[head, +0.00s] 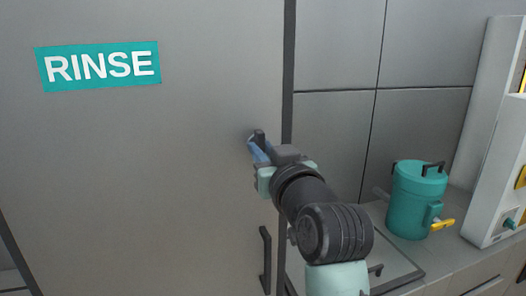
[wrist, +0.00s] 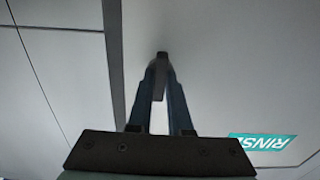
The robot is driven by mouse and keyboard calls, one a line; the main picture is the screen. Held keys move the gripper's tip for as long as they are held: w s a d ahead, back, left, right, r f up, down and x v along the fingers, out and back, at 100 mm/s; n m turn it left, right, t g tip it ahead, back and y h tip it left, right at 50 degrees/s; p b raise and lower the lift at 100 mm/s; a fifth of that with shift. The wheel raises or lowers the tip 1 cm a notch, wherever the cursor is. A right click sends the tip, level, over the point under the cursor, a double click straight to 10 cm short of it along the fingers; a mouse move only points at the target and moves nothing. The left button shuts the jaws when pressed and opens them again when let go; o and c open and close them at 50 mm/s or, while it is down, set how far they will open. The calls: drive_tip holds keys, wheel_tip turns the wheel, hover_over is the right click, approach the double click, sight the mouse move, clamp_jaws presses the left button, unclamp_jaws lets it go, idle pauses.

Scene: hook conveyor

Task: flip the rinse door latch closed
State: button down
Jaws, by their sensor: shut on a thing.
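The rinse door (head: 150,190) is a large grey panel with a teal RINSE label (head: 98,66), and it stands flush along its right edge in the head view. The latch (head: 259,135) is a small dark lever near that edge; it also shows in the wrist view (wrist: 161,60). My gripper (head: 258,146) has its blue fingers shut on the latch. In the wrist view the fingertips (wrist: 160,70) meet at the latch, with a gap between the fingers lower down. The latch's base is partly hidden by the fingers.
A dark vertical door handle (head: 265,260) is below the latch. At right, a teal canister (head: 415,200) with a yellow tap (head: 443,224) stands on a grey counter beside a white machine (head: 490,140). Grey wall panels (head: 425,125) are behind.

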drive_tip(key=c, duration=0.8)
unclamp_jaws()
drive_tip(key=shift+c, duration=0.2)
drive_tip(key=b+v, duration=0.2)
drive_tip(key=v, duration=1.1)
drive_tip(key=shift+r, duration=0.15)
